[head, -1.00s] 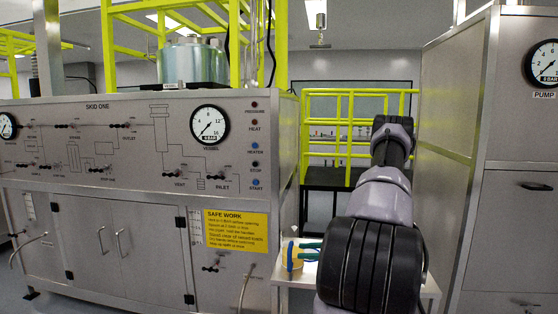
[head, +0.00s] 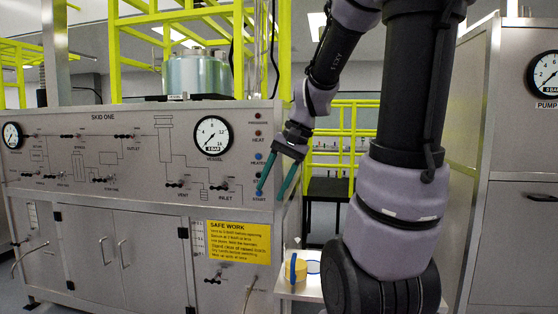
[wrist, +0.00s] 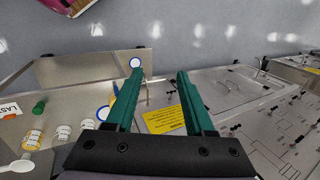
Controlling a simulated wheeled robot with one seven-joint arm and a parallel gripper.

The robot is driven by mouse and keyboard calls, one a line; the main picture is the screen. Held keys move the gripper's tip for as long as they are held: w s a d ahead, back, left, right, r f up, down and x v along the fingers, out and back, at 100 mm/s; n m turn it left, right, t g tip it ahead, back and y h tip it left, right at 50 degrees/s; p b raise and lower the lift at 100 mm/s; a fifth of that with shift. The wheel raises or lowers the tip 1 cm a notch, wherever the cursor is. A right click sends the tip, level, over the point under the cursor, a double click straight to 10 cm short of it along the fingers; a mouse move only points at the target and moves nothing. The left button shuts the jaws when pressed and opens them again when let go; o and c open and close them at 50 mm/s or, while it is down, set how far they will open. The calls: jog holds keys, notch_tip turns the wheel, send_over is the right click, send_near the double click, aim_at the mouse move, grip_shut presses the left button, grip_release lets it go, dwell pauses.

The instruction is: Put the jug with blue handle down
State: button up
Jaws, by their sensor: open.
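My gripper (head: 273,192) has green fingers, spread apart and empty, in the air above and left of the jug, in front of the panel's right end. In the wrist view my gripper (wrist: 160,75) has nothing between its fingers. Blue and yellow parts, seemingly of the jug (wrist: 103,112), show beside the left finger, which hides some of it.
The skid panel (head: 140,150) with gauges, valves and a yellow safe work sign (head: 239,242) is close to my gripper. A tall pump cabinet (head: 520,200) stands at right. Several small containers (wrist: 62,132) lie at left in the wrist view.

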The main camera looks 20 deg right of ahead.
jog(key=s+a+r+n+t+h, duration=0.1)
jog(key=s+r+n+t+h, duration=0.1)
jog(key=s+r, duration=0.5)
jog(key=n+t, duration=0.1)
jog(key=t, duration=0.1)
jog(key=shift+s+a+t, duration=0.15)
jog(key=shift+a+t, duration=0.15)
jog(key=shift+t, duration=0.1)
